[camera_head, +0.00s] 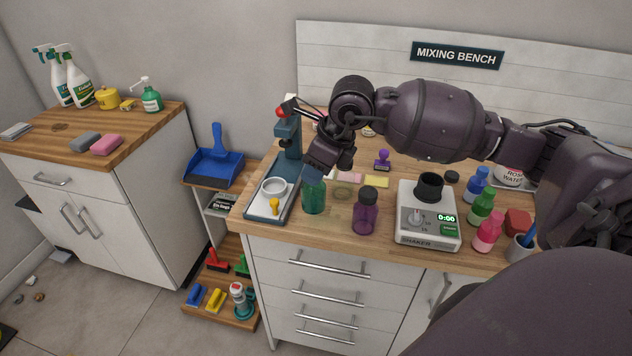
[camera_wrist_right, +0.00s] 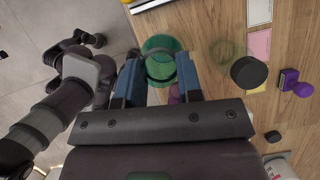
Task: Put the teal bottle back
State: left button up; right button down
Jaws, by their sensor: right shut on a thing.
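The teal bottle (camera_head: 314,197) is at the left front of the mixing bench, close to the front edge, and looks upright. My right gripper (camera_head: 317,172) reaches down over it from above and is shut on its upper part. In the right wrist view the bottle (camera_wrist_right: 160,58) shows between the blue fingers of my right gripper (camera_wrist_right: 160,85). I cannot tell if its base touches the bench top. A faint greenish round patch (camera_head: 343,189) lies on the wood just right of the bottle. My left gripper is not in view.
A purple bottle (camera_head: 365,211) and a shaker (camera_head: 428,222) stand to the right. A blue stand with a white dish (camera_head: 273,188) is close on the left. Blue, green and pink bottles (camera_head: 488,232) stand further right. Sticky notes (camera_head: 376,181) and a purple stamp (camera_head: 382,162) lie behind.

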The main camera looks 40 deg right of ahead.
aim_at(314, 189)
notch_tip(314, 189, down, 4)
jog(key=shift+r, duration=0.1)
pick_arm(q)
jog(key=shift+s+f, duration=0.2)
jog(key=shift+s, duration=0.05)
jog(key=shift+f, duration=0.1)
pick_arm(e)
jog(key=c, duration=0.8)
grip_release()
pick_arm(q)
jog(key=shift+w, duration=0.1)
